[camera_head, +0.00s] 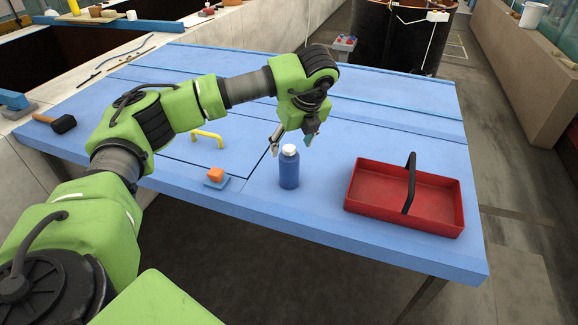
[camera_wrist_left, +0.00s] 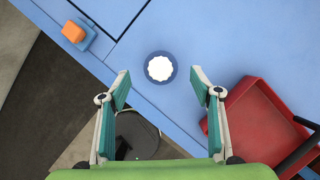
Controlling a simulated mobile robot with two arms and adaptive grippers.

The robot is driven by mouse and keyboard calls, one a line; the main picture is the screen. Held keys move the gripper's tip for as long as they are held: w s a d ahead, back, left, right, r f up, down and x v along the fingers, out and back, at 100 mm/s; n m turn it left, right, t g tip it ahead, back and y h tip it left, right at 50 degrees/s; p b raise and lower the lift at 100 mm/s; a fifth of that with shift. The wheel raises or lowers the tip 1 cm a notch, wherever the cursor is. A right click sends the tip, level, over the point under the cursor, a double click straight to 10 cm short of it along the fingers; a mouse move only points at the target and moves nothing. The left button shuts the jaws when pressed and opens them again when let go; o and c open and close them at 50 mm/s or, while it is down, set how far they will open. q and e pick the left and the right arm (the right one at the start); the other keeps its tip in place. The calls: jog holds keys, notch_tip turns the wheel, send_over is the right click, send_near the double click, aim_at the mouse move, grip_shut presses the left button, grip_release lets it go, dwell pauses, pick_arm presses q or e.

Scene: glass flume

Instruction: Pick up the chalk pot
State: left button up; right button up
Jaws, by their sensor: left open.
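The chalk pot (camera_head: 289,171) looks to be the blue cylinder with a white lid, standing upright near the front edge of the blue table. In the left wrist view the pot (camera_wrist_left: 160,68) shows from above, its white lid in the middle. My left gripper (camera_head: 293,138) is open and empty, just above and behind the pot in the head view. In the wrist view the open fingers (camera_wrist_left: 160,86) point toward the pot, which lies just beyond their tips and centred between them. My right gripper is not in view.
A red tray (camera_head: 365,205) with a black handle stands right of the pot. An orange block (camera_head: 215,174) on a small blue base lies to its left, with a yellow handle (camera_head: 207,136) behind. A black-headed mallet (camera_head: 62,123) lies at the far left.

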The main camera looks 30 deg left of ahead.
aim_at(291, 150)
pick_arm(q)
jog(key=shift+w+a+f, duration=0.1)
jog(key=shift+a+f, duration=0.1)
jog(key=shift+f, duration=0.4)
jog(key=shift+f+p, duration=0.2)
jog(key=shift+p, duration=0.2)
jog(key=p+x, duration=0.2)
jog(key=x, duration=0.2)
jog(key=shift+d+f+p, duration=0.15)
jog(key=shift+p, duration=0.15)
jog(key=shift+f, duration=0.35)
jog(key=c, duration=1.3)
